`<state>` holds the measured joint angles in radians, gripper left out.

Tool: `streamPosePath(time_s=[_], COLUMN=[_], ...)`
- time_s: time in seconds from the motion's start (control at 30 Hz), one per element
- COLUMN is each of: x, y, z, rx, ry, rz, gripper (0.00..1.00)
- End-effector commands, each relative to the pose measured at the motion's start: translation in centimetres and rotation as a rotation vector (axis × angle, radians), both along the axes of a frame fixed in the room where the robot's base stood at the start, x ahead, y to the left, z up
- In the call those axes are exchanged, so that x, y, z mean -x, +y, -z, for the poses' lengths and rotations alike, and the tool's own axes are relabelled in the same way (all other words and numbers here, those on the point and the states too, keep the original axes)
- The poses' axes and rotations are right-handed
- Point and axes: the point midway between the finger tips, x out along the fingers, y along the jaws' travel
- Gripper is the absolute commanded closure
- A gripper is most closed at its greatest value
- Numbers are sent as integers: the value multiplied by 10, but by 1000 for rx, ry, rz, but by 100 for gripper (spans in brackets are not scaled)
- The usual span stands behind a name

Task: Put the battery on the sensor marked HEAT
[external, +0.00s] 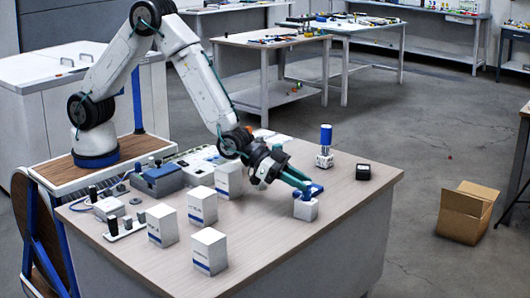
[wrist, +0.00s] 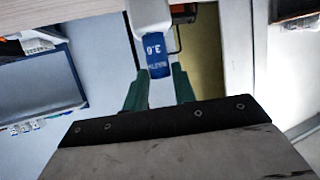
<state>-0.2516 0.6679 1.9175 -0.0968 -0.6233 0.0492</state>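My gripper (external: 306,188) reaches down from the left over a small white block (external: 305,209) near the table's right side. In the wrist view, my two green fingertips (wrist: 160,78) close in on both sides of a blue battery (wrist: 156,58) printed 3.6. A white body (wrist: 149,15) lies beyond the battery. A blue part (external: 315,188) shows at my fingertips in the external view, partly hidden by them. Another blue cylinder (external: 326,135) stands upright on a white base (external: 324,161) behind my gripper. I cannot read a HEAT mark.
Several white cartons with blue stripes, one of them in front (external: 210,251), stand left of my gripper. A grey-blue case (external: 158,181) and small parts lie further left. A black box (external: 363,172) sits at the right. The table's front right is clear.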

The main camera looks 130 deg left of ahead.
Motion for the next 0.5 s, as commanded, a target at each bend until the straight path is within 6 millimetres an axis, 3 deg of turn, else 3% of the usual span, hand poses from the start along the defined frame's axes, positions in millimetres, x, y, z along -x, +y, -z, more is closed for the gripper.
streamPosePath(time_s=[0.4,0.5], x=[1,11], y=[0,-4], z=[-5,-10], rx=[0,0], ry=[-1,-1], rz=[0,0], gripper=[56,56])
